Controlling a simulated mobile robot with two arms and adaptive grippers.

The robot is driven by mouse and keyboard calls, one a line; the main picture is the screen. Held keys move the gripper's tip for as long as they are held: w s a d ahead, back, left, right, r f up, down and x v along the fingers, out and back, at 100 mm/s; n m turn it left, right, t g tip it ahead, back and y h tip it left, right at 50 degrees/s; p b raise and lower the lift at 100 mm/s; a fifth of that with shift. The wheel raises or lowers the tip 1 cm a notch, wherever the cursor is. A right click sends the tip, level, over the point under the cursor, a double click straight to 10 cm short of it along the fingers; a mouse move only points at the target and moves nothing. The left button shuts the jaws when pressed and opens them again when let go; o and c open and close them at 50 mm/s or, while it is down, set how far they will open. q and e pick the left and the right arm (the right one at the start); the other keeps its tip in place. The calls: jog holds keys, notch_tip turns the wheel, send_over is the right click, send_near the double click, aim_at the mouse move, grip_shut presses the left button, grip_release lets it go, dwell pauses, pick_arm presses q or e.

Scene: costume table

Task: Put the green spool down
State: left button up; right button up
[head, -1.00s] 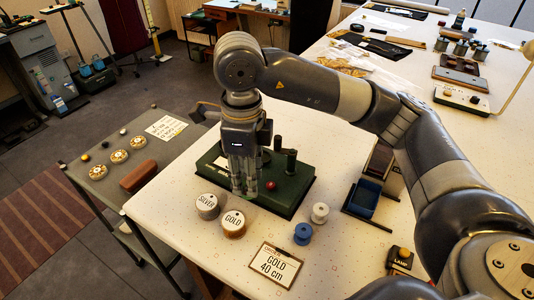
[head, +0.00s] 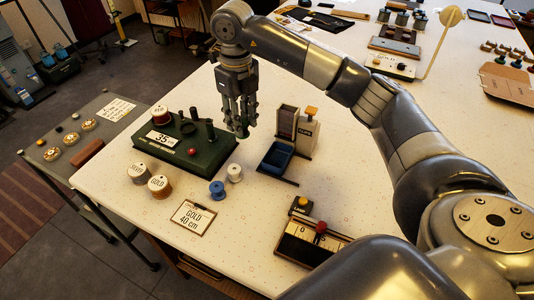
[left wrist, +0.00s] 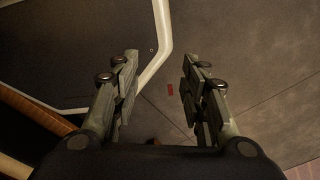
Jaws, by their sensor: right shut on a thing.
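My right gripper (head: 243,126) points down, shut on the green spool (head: 243,134), which shows only as a small green piece at the fingertips. The fingers hide most of it. The gripper is just right of the green machine (head: 205,158) and behind the white spool (head: 234,172). Whether the spool touches the table I cannot tell. My left gripper (left wrist: 155,90) shows in the left wrist view, open and empty above the floor.
A blue spool (head: 217,190), silver spool (head: 138,173) and gold spool (head: 159,186) stand in front of the machine. A "GOLD 40 cm" card (head: 193,215) lies nearer. A blue tray (head: 276,160) stands right of the gripper. Bare table lies between.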

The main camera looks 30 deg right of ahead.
aim_at(245, 136)
jog(key=shift+s+d+f, duration=0.1)
jog(key=shift+d, duration=0.3)
notch_tip(245, 136, down, 5)
jog(key=shift+f+p, duration=0.2)
jog(key=shift+p, duration=0.75)
jog(key=shift+w+f, duration=0.2)
jog(key=shift+f, duration=0.2)
notch_tip(245, 136, down, 4)
jog(key=shift+s+r+p, duration=0.15)
jog(key=shift+r+p, duration=0.1)
jog(key=shift+p, duration=0.45)
jog(key=shift+f, duration=0.3)
jog(key=o, duration=0.8)
pick_arm(q)
jog(key=w+r, duration=0.2)
jog(key=r, duration=0.1)
jog(key=shift+w+a, duration=0.1)
jog(key=shift+a, duration=0.25)
pick_arm(e)
jog(key=shift+o, duration=0.2)
